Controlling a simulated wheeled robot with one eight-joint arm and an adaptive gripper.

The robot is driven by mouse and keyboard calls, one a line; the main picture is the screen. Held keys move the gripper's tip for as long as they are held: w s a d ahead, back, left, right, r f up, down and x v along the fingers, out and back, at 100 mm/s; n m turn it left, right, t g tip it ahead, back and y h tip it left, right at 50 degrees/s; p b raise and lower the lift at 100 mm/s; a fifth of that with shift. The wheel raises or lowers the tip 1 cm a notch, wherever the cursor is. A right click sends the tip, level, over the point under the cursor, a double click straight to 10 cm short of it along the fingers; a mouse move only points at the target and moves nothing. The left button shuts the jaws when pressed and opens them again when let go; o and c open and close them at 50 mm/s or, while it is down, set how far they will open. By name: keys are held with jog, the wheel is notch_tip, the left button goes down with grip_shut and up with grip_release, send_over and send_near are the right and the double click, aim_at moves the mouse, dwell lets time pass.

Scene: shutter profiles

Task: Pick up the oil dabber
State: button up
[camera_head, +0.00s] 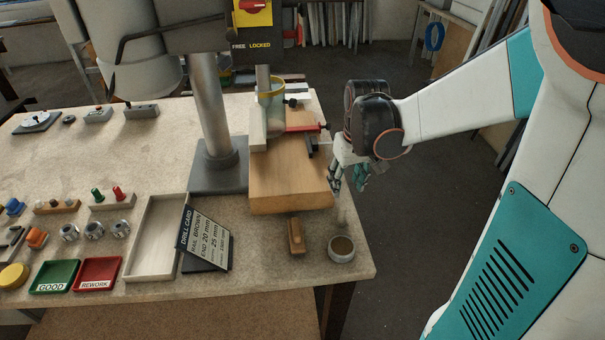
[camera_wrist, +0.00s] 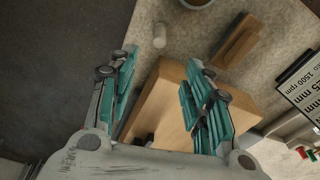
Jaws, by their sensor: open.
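No label marks the oil dabber, and I cannot tell for sure which thing it is. A small pale upright cylinder (camera_head: 342,216) stands near the bench's right edge; it also shows in the wrist view (camera_wrist: 159,36), beyond my fingertips. Left of it lies a brown wooden block-like piece (camera_head: 296,236), also in the wrist view (camera_wrist: 236,41). A round pale cup with brown contents (camera_head: 341,249) stands in front of the cylinder. My gripper (camera_head: 349,182) is open and empty beside the wooden drill block's right side, above and behind the cylinder. In the wrist view its teal fingers (camera_wrist: 160,62) are spread apart.
The wooden drill block (camera_head: 290,189) is close to my fingers, with a red-handled clamp (camera_head: 304,128) on it. The drill column (camera_head: 211,110) and drill card (camera_head: 205,240) stand to the left. An empty tray (camera_head: 154,238) lies farther left. Open floor lies right of the bench.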

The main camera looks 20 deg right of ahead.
aim_at(343, 209)
jog(key=f+b, duration=0.1)
jog(key=f, duration=0.1)
jog(key=f+b, duration=0.1)
jog(key=f, duration=0.2)
jog(key=f+b, duration=0.1)
jog(key=f, duration=0.2)
jog(key=shift+w+f, duration=0.2)
jog(key=shift+w, duration=0.2)
jog(key=shift+s+d+f+b, duration=0.1)
jog(key=shift+f+b, duration=0.6)
jog(key=shift+f, duration=0.7)
jog(key=shift+d+f+b, duration=0.1)
jog(key=shift+f+b, duration=0.55)
jog(key=shift+f, duration=0.7)
jog(key=shift+r, duration=0.1)
grip_shut()
